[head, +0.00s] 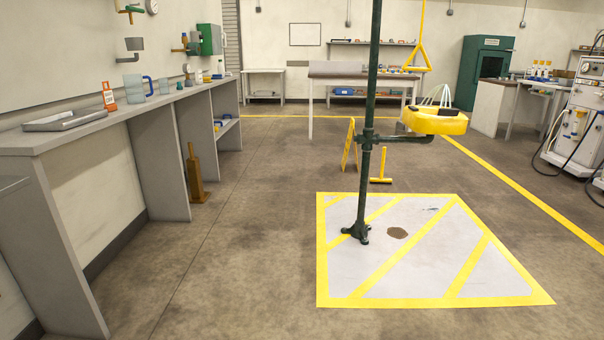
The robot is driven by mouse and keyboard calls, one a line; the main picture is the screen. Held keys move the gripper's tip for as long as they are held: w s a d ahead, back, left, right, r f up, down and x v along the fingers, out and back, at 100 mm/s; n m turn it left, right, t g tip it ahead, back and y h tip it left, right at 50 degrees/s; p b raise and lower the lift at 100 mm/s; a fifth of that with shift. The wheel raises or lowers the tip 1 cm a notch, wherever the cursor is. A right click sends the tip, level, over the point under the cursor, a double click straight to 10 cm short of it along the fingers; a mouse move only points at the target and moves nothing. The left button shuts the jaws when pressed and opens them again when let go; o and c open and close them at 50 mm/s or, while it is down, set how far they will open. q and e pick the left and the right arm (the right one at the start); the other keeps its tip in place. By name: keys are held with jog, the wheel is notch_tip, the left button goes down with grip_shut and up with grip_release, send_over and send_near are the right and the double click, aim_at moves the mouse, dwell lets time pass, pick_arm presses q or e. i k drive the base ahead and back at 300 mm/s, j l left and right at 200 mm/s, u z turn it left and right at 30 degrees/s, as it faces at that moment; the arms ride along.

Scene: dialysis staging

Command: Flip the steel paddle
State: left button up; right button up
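No steel paddle can be made out with certainty. A green safety-shower post (364,170) stands on a marked floor pad. It carries a yellow eyewash bowl (434,124) on a side arm, with dark parts on top too small to identify. A yellow triangular pull handle (417,62) hangs above the bowl. A yellow T-shaped piece (381,179) stands on the floor behind the post. Neither of my grippers is in view.
A grey counter (75,135) along the left wall holds a shallow tray (66,120), an orange bottle (109,97) and jugs. A yellow folding floor sign (349,145) stands behind the post. Machines (582,115) with hoses stand at right. The floor between counter and pad is clear.

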aim_at(400, 126)
jog(key=i, duration=1.3)
jog(key=i+j+z, duration=0.15)
jog(key=i, duration=1.15)
jog(key=i+u, duration=0.2)
jog(key=i, duration=0.6)
jog(key=i+l+u, duration=0.25)
jog(key=i, duration=0.55)
jog(key=i+j+z, duration=0.1)
jog(key=i+z, duration=0.2)
jog(key=i, duration=0.15)
jog(key=i+j+z, duration=0.25)
jog(key=i, duration=0.2)
jog(key=i+z, duration=0.2)
jog(key=z, duration=0.2)
jog(key=i+z, duration=0.2)
jog(key=z, duration=0.2)
jog(key=i+z, duration=0.15)
jog(key=z, duration=0.25)
jog(key=i+j+z, duration=0.15)
jog(key=z, duration=0.25)
jog(key=i+j+z, duration=0.15)
jog(key=z, duration=0.25)
jog(key=i+j+z, duration=0.15)
jog(key=j+z, duration=0.2)
jog(key=i+j+z, duration=0.15)
jog(key=j+z, duration=0.2)
jog(key=i+j+z, duration=0.1)
jog(key=j+z, duration=0.2)
jog(key=k, duration=0.45)
